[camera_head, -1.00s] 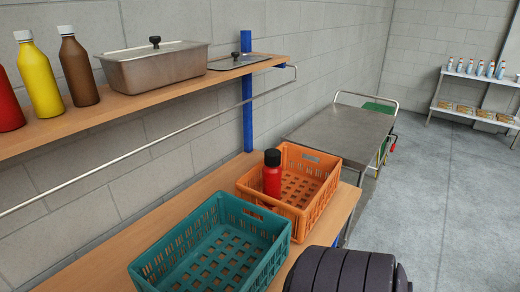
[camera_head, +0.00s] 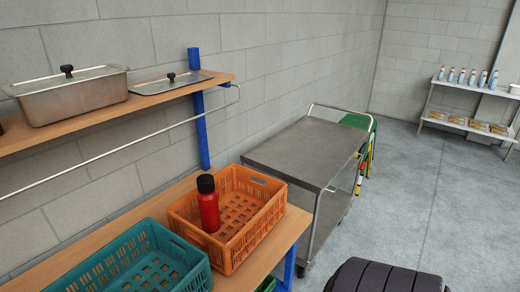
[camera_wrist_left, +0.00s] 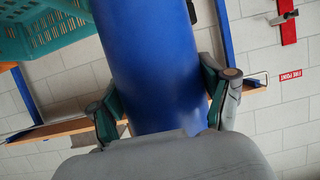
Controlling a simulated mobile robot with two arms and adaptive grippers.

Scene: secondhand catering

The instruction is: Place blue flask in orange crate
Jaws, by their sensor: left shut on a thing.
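The blue flask (camera_wrist_left: 155,60) fills the middle of the left wrist view. My left gripper (camera_wrist_left: 168,95) is shut on it, with one finger on each side of the flask. Neither the flask nor the left gripper shows in the head view. The orange crate (camera_head: 236,262) stands on the wooden table in the head view. A red flask with a black cap (camera_head: 208,205) stands upright inside the crate, towards its left side. The rest of the crate floor looks empty. My right gripper is not in view.
A teal crate (camera_head: 190,284) stands left of the orange one; part of it also shows in the left wrist view (camera_wrist_left: 45,35). A shelf (camera_head: 120,108) with steel pans runs above. A steel cart (camera_head: 305,150) stands beyond the table, with clear floor to its right.

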